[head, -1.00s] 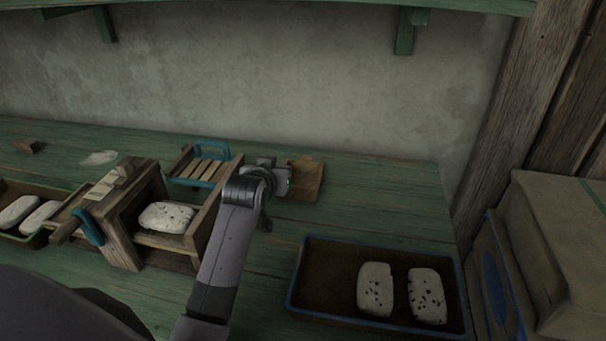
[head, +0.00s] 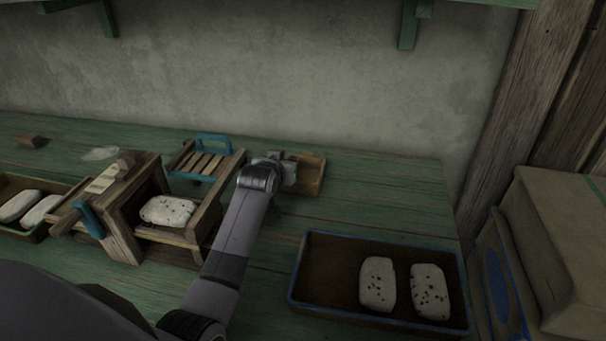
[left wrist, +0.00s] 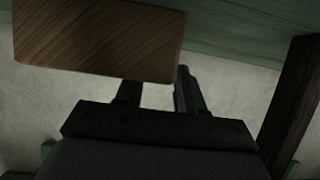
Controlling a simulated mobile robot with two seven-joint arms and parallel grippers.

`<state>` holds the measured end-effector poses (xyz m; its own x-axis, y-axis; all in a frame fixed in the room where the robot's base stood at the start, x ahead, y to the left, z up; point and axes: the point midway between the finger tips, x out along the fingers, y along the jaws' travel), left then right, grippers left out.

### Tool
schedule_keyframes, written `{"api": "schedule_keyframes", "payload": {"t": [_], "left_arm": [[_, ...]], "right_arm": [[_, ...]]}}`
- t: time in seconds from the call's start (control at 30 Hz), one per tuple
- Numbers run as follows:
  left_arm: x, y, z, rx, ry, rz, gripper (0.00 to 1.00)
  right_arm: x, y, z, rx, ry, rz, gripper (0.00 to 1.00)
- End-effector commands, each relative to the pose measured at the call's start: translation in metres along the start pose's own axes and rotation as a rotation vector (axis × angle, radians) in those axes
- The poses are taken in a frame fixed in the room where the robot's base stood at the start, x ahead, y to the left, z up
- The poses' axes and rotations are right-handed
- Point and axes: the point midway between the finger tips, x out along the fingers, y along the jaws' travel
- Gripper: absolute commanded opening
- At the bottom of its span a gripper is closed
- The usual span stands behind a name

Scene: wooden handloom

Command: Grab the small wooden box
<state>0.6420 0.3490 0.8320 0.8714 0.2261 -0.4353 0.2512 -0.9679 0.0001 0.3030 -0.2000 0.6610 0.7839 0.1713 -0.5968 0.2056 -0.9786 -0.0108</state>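The small wooden box (head: 311,176) is on the green table near the back wall, just right of my left gripper (head: 285,172). In the head view, the gripper and wrist cover its left part. In the left wrist view, a brown wooden face of the box (left wrist: 100,42) fills the upper left. The fingers (left wrist: 157,88) stand apart there; the box hides one fingertip, and the other is beside its edge. I cannot tell whether they touch the box. My right gripper is in neither view.
A wooden press frame (head: 122,220) with a speckled white block (head: 168,210) stands left of my arm, with a slatted blue-handled rack (head: 203,164) behind. A blue-rimmed tray (head: 330,270) with two blocks is front right. Table right of the box is clear.

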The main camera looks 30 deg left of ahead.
Motion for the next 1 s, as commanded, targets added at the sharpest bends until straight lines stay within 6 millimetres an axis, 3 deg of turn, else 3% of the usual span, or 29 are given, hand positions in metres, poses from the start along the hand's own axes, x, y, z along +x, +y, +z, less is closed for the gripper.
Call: {"api": "schedule_keyframes", "payload": {"t": [0.03, 0.07, 0.17, 0.67, 0.83, 1.0], "left_arm": [[0.000, 0.000, 0.000, 0.000, 0.000, 0.000, 0.38], [0.000, 0.000, 0.000, 0.000, 0.000, 0.000, 0.32], [0.000, 0.000, 0.000, 0.000, 0.000, 0.000, 0.00], [-0.004, 0.000, -0.009, 0.000, 0.005, 0.000, 0.00], [-0.015, 0.000, -0.031, 0.000, 0.007, 0.000, 0.00], [-0.033, 0.000, -0.071, -0.001, 0.010, 0.000, 0.00]], "right_arm": [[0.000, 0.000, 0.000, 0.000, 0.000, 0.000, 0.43], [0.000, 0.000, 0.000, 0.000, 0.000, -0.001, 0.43], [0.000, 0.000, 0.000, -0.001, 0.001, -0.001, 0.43], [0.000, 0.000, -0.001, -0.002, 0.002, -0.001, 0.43], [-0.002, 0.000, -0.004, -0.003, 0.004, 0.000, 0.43], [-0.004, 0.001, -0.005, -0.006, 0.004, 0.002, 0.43]]}}
